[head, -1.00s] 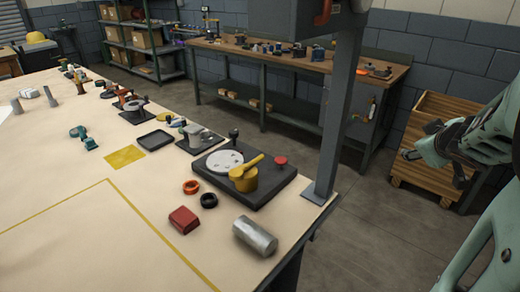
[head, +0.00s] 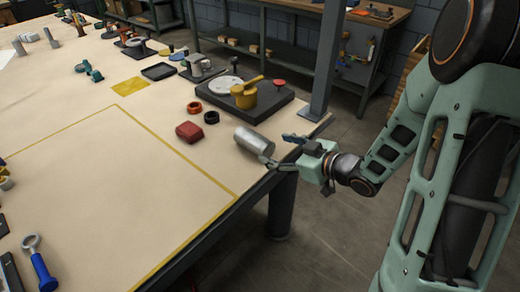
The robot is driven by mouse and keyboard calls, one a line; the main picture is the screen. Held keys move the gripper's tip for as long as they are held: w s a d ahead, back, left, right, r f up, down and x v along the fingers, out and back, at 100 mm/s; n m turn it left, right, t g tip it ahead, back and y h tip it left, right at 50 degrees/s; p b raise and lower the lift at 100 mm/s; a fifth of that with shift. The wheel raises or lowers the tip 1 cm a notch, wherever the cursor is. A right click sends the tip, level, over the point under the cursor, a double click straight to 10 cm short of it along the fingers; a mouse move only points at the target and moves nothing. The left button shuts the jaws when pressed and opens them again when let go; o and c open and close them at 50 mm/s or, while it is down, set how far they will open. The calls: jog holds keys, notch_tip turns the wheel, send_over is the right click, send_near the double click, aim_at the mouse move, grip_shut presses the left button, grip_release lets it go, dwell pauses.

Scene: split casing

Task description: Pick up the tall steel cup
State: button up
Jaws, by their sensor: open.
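The tall steel cup (head: 253,140) is a plain silver cylinder lying on its side near the right edge of the tan table (head: 110,185). My gripper (head: 279,150) is open, just right of the cup's right end, with its fingers pointing left towards it. One finger shows above and the other below, close to the cup's end. I cannot tell whether a finger touches the cup. Nothing is between the fingertips that I can see.
A red block (head: 189,132), a black ring (head: 211,118) and an orange ring (head: 194,107) lie left of the cup. A grey post (head: 327,60) rises at the edge. The yellow-outlined area is mostly bare.

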aim_at(267, 147)
jog(key=x, duration=0.5)
jog(key=shift+b, duration=0.3)
jog(key=shift+d+b+x, duration=0.25)
jog(key=shift+b+x, duration=0.05)
jog(key=shift+x, duration=2.45)
jog(key=shift+w+f, duration=0.1)
jog(key=shift+f, duration=0.05)
jog(key=shift+c, duration=0.2)
jog(key=c, duration=1.4)
